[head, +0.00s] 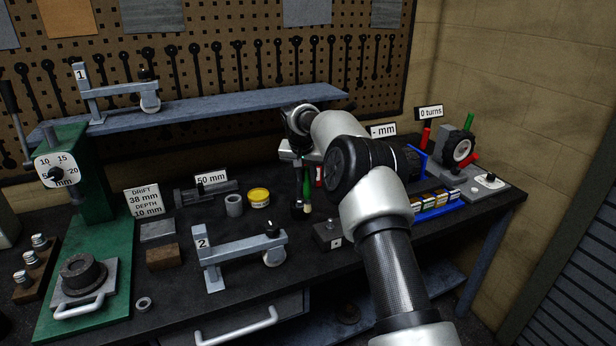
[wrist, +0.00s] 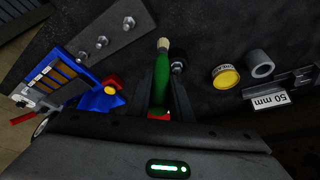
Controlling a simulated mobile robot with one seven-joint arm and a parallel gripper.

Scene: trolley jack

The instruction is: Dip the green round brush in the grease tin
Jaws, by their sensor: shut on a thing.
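The green round brush (head: 306,187) is held upright in my gripper (head: 302,180), with its pale bristles pointing down. In the wrist view the brush (wrist: 160,90) lies between the two dark fingers of my gripper (wrist: 161,100), its bristle tip clear of them. The yellow grease tin (head: 259,197) stands on the dark bench just left of the brush in the head view. In the wrist view the tin (wrist: 226,77) is right of the brush, apart from it. The bristles appear to be above the bench; their exact height is hard to tell.
A grey ring (head: 234,205) stands beside the tin, with a grey tool behind it near the 50 mm sign (head: 212,178). A blue tray (head: 437,207) is at the right. A shelf (head: 200,107) runs behind.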

